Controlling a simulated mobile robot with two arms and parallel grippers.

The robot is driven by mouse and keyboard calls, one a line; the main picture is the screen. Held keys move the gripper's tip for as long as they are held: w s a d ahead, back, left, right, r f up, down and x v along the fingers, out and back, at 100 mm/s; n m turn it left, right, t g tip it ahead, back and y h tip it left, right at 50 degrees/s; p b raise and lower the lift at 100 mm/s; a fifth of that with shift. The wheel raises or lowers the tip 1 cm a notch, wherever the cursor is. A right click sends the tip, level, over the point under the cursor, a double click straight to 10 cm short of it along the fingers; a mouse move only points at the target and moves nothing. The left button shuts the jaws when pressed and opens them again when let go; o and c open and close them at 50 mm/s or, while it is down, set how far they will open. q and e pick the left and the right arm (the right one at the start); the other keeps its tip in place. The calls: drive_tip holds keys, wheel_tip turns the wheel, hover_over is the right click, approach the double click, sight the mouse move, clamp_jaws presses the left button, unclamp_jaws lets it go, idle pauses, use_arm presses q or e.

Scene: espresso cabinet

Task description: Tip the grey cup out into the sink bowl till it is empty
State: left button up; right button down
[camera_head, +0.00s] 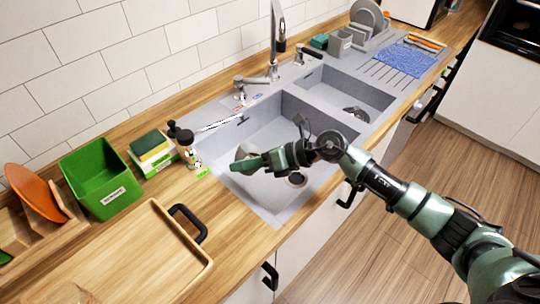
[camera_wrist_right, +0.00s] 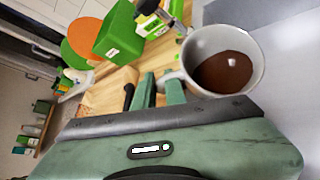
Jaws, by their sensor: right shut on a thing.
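The grey cup (camera_wrist_right: 217,35) shows large in the wrist view, its mouth facing the camera and dark brown liquid (camera_wrist_right: 226,72) inside. In the head view the cup (camera_head: 246,150) is small and partly hidden behind my right gripper (camera_head: 245,163). My right gripper is shut on the cup's handle; its two green fingers (camera_wrist_right: 160,90) show in the wrist view. The cup is held over the left part of the near sink bowl (camera_head: 270,125). I cannot tell how far the cup is tilted. My left gripper is not in view.
The tap (camera_head: 273,65) stands behind the bowls. Left of the sink are a soap bottle (camera_head: 184,142), sponges (camera_head: 150,145), a green bin (camera_head: 100,178) and a wooden tray (camera_head: 135,255). A second bowl (camera_head: 345,90) and a dish rack (camera_head: 365,25) lie farther right.

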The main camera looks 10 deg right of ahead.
drive_tip(key=shift+w+d+r+y+b, duration=0.2)
drive_tip(key=shift+d+y+b, duration=0.15)
drive_tip(key=shift+b, duration=0.2)
drive_tip(key=shift+w+d+r+m+y+b, duration=0.15)
drive_tip(key=shift+d+r+m+y+b, duration=0.25)
drive_tip(key=shift+b, duration=0.3)
drive_tip(key=shift+w+d+r+m+y+b, duration=0.1)
drive_tip(key=shift+r+m+y+b, duration=0.1)
drive_tip(key=shift+r+y+b, duration=0.4)
drive_tip(key=shift+w+d+r+m+y+b, duration=0.3)
drive_tip(key=shift+d+r+m+y+b, duration=0.25)
drive_tip(key=shift+b, duration=0.25)
drive_tip(key=shift+w+d+r+m+y+b, duration=0.3)
drive_tip(key=shift+d+m+y+b, duration=0.2)
drive_tip(key=shift+y+b, duration=0.25)
idle(1.1)
drive_tip(key=shift+w+d+r+m+t+y+b, duration=0.1)
drive_tip(key=shift+w+d+r+m+y+b, duration=0.15)
drive_tip(key=shift+d+b, duration=0.3)
drive_tip(key=shift+w+d+r+m+t+y+b, duration=0.1)
drive_tip(key=shift+w+d+m+y+b, duration=0.2)
drive_tip(key=shift+b, duration=0.35)
drive_tip(key=shift+w+d+r+m+t+y+b, duration=0.1)
drive_tip(key=shift+w+d+r+m+y+b, duration=0.15)
drive_tip(key=shift+d+b, duration=0.35)
drive_tip(key=shift+s, duration=0.1)
